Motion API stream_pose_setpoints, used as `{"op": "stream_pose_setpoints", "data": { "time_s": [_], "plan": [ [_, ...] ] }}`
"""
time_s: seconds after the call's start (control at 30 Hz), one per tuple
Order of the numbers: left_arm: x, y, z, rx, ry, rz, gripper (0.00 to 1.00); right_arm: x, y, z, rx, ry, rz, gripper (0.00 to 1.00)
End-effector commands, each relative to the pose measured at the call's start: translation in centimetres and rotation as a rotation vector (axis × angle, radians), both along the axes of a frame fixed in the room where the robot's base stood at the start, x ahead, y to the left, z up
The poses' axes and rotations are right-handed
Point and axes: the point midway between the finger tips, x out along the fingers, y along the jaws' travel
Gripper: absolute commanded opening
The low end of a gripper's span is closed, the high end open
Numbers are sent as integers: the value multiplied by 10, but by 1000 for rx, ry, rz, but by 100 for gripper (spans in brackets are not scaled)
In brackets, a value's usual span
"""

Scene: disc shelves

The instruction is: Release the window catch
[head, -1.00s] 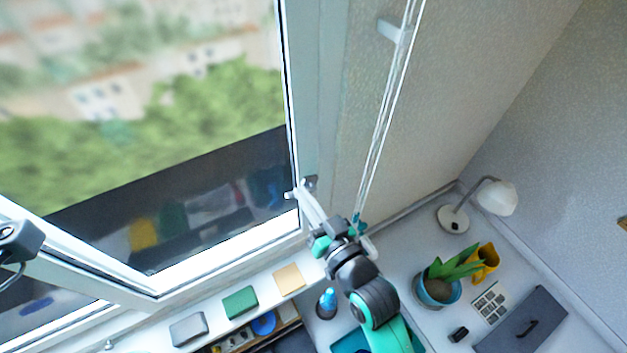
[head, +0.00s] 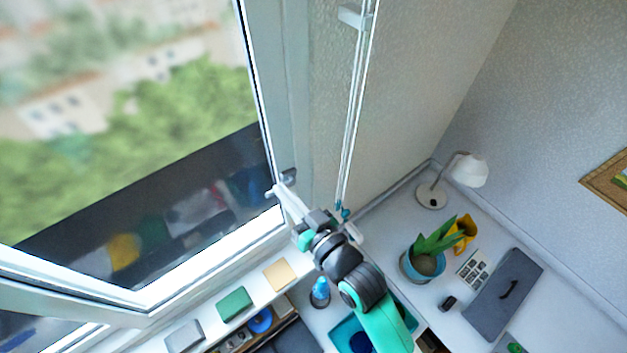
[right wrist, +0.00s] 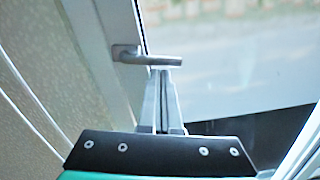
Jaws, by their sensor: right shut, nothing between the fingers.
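The window catch is a grey lever handle (right wrist: 152,59) on the white window frame. In the right wrist view it points sideways to the right from its mounting plate. In the head view only a small part of the catch (head: 289,175) shows at the frame's edge. My right gripper (head: 276,192) is shut and empty, with its tips close to the catch. In the right wrist view the gripper's fingertips (right wrist: 163,72) are together just at the underside of the lever; I cannot tell whether they touch it. My left gripper is out of view.
Blind cords (head: 354,110) hang beside the window, close to my right wrist. The sill below holds a green block (head: 235,303) and a tan block (head: 282,274). A potted plant (head: 423,266), a white lamp (head: 468,170) and a dark case (head: 503,294) stand on the desk at right.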

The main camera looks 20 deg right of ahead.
Motion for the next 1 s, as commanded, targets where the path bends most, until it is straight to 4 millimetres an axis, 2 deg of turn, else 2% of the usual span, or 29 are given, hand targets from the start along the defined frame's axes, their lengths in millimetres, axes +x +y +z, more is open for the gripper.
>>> {"op": "stream_pose_setpoints", "data": {
  "time_s": [0.27, 0.3, 0.5, 0.6, 0.8, 1.0],
  "plan": [
    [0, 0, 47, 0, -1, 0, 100, -5, -6, 49, -1, 1, 4, 0],
    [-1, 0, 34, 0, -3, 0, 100, -17, -9, 36, 0, 1, 4, 0],
    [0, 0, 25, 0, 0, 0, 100, -64, -23, 37, 0, 0, 4, 0],
    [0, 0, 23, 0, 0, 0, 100, -81, -28, 38, -1, 1, 4, 0],
    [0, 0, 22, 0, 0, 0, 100, -98, -33, 41, -1, 0, 4, 0],
    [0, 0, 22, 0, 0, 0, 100, -99, -33, 41, -1, 0, 5, 0]
  ]
}}
